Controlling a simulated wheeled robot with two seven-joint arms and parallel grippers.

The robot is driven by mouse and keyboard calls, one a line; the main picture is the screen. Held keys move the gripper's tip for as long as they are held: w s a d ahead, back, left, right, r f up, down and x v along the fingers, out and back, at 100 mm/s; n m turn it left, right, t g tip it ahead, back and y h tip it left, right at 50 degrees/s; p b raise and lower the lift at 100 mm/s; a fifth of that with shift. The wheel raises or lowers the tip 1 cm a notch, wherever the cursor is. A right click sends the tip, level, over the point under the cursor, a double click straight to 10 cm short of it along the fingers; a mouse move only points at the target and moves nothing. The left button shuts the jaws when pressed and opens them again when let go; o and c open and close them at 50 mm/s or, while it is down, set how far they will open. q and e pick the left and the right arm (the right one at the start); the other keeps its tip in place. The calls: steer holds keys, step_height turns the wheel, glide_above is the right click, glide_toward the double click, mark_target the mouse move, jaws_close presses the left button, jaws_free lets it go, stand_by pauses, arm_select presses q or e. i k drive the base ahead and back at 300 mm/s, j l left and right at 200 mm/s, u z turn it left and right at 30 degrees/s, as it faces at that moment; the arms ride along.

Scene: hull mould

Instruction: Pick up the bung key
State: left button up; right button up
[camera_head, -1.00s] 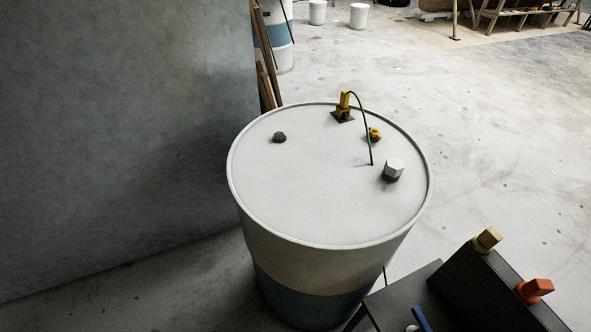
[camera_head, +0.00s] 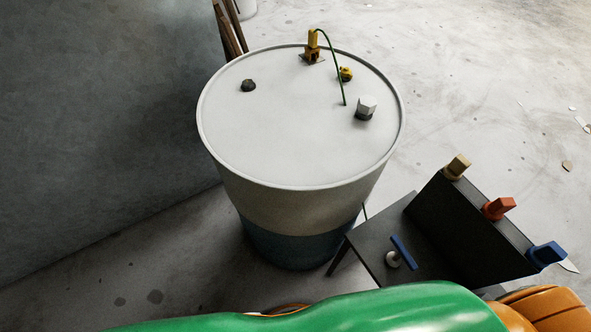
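A blue bar-shaped handle (camera_head: 403,252) with a pale round piece (camera_head: 393,259) beside it lies on the low dark shelf of a black stand. It looks like the bung key, but I cannot tell for sure. No gripper is near it, and neither of my grippers shows in the view. A green and orange part of my arm crosses the bottom edge and hides what lies below.
A white-topped drum (camera_head: 290,150) carries a yellow fitting (camera_head: 313,46), a yellow plug (camera_head: 346,74), a dark plug (camera_head: 248,85) and a white cap (camera_head: 366,106). The black stand (camera_head: 465,225) holds cream, red and blue-handled tools along its top. A grey wall (camera_head: 90,110) stands left.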

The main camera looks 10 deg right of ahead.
mark_target(393, 260)
steer(key=z, duration=1.75)
